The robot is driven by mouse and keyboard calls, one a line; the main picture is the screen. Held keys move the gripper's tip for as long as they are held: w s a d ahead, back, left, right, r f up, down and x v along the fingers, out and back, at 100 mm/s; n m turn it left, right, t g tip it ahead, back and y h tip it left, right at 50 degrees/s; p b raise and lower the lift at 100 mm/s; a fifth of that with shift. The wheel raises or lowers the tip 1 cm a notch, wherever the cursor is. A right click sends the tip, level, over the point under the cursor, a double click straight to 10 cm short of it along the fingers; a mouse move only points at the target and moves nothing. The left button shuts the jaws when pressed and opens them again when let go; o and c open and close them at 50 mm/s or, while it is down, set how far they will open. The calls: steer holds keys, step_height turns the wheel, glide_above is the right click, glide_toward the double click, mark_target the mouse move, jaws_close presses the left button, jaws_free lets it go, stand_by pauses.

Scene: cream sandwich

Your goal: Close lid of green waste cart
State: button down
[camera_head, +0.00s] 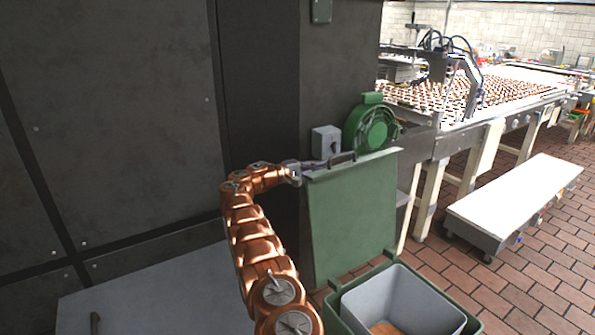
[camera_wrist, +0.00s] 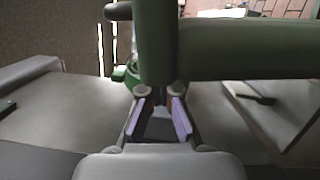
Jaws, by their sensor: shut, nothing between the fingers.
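The green waste cart (camera_head: 390,262) stands at the lower right of the head view, open, with a grey inner bin (camera_head: 392,300) in it. My gripper (camera_head: 312,165) is at the lid's upper left corner, shut and empty. In the wrist view the green lid (camera_wrist: 250,50) fills the upper right, close beyond my fingertips (camera_wrist: 161,92). I cannot tell whether they touch it.
A dark panelled wall (camera_head: 120,110) and a grey switch box (camera_head: 325,141) are behind the lid, with a green round motor (camera_head: 370,127) beside it. A conveyor (camera_head: 470,98) and a low white-topped bench (camera_head: 520,200) stand right. Brick floor (camera_head: 540,280) is clear there.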

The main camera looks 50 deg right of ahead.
steer(key=shift+s+a+r+b, duration=0.1)
steer(key=shift+s+a+b, duration=0.1)
steer(key=shift+s+b, duration=0.75)
